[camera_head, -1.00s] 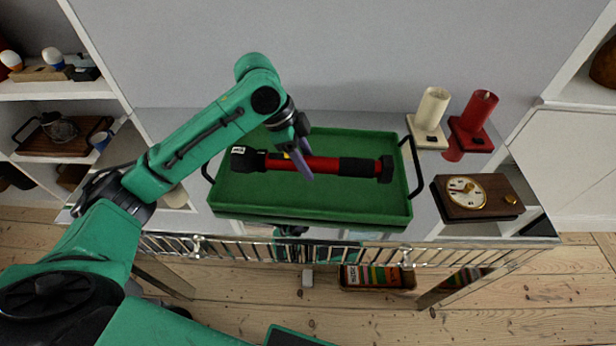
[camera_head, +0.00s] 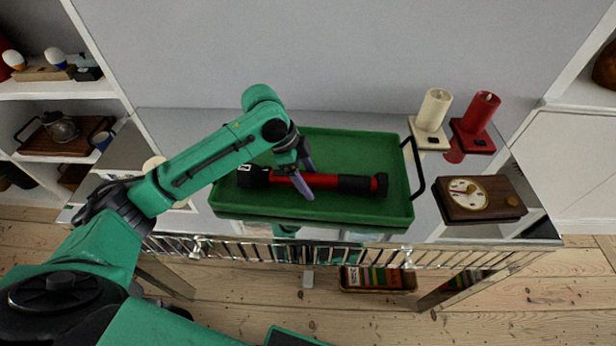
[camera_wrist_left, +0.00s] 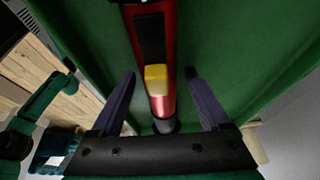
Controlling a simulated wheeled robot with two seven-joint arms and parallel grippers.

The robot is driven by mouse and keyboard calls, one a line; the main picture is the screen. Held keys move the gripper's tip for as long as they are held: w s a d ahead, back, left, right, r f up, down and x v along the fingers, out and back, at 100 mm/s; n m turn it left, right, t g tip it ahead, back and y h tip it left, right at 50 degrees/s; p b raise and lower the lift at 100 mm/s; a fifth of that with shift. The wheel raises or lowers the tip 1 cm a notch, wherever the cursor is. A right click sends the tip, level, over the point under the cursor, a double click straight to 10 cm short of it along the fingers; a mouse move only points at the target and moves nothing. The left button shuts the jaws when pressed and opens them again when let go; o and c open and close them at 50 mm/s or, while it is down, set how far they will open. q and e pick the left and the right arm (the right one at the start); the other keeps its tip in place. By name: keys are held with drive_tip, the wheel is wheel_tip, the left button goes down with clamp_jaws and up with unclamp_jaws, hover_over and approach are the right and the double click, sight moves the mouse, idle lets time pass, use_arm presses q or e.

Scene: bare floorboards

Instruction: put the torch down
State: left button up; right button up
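The torch (camera_head: 326,182) is red with black ends and lies lengthwise in the green tray (camera_head: 385,212), apparently on its floor. My left gripper (camera_head: 304,188) reaches down over the torch's left half. In the left wrist view its two purple fingers (camera_wrist_left: 161,76) stand apart on either side of the torch (camera_wrist_left: 160,104), with gaps on both sides. A yellow switch (camera_wrist_left: 156,79) shows on the torch between them. My right gripper is not in view.
The tray stands on a mirror-like table. Right of it are a cream candle holder (camera_head: 433,110), a red one (camera_head: 478,113) and a wooden box with a dial (camera_head: 480,198). The tray's black right handle (camera_head: 418,170) sticks up. Shelves stand at left and right.

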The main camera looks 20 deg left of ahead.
use_arm(q)
drive_tip(key=v, duration=1.2)
drive_tip(key=shift+r+p, duration=0.15)
drive_tip(key=shift+p, duration=0.15)
